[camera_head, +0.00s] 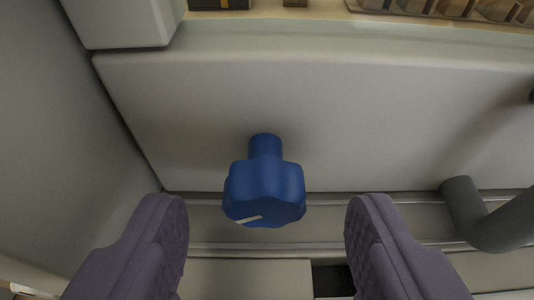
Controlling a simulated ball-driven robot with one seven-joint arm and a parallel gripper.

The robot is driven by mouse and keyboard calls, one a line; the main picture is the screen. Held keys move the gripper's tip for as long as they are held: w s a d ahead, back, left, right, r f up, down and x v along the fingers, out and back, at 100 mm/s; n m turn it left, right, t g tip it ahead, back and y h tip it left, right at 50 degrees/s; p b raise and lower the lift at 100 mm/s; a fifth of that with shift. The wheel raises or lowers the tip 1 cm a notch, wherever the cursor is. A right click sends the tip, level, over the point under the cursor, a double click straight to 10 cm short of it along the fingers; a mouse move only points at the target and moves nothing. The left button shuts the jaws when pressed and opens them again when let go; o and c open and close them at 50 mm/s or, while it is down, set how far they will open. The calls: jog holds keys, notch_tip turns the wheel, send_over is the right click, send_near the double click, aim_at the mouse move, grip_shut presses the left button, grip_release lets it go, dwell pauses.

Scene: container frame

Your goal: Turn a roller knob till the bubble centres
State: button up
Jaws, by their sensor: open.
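A blue lobed knob (264,191) stands out from a pale grey panel (330,110) on a short round blue stem. A white mark shows on the lower left of its front face. My gripper (267,215) is open, with one purple-grey finger on each side of the knob and a clear gap to it on both sides. The fingers are nearer the camera than the knob and appear not to touch it. No bubble or level vial can be seen in this view.
A grey wall (50,120) with a blocky corner piece (122,22) stands at the left. A dark grey bent pipe (490,222) is at the right. Rails run below the knob, with a dark opening (332,281). Brown blocks (455,8) lie on a ledge at top right.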

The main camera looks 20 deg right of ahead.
jog(key=shift+x, duration=1.2)
jog(key=c, duration=1)
jog(key=shift+c, duration=0.2)
jog(key=shift+b, duration=0.3)
jog(key=m+t+y+b, duration=0.1)
jog(key=m+y+b, duration=0.1)
jog(key=m, duration=0.1)
jog(key=shift+d+f+b, duration=0.15)
jog(key=shift+b, duration=0.2)
jog(key=shift+s+m+t+y+b, duration=0.1)
jog(key=shift+m+t+y+b, duration=0.2)
jog(key=shift+m+y+b, duration=0.5)
jog(key=shift+m+b, duration=0.3)
jog(key=o, duration=1)
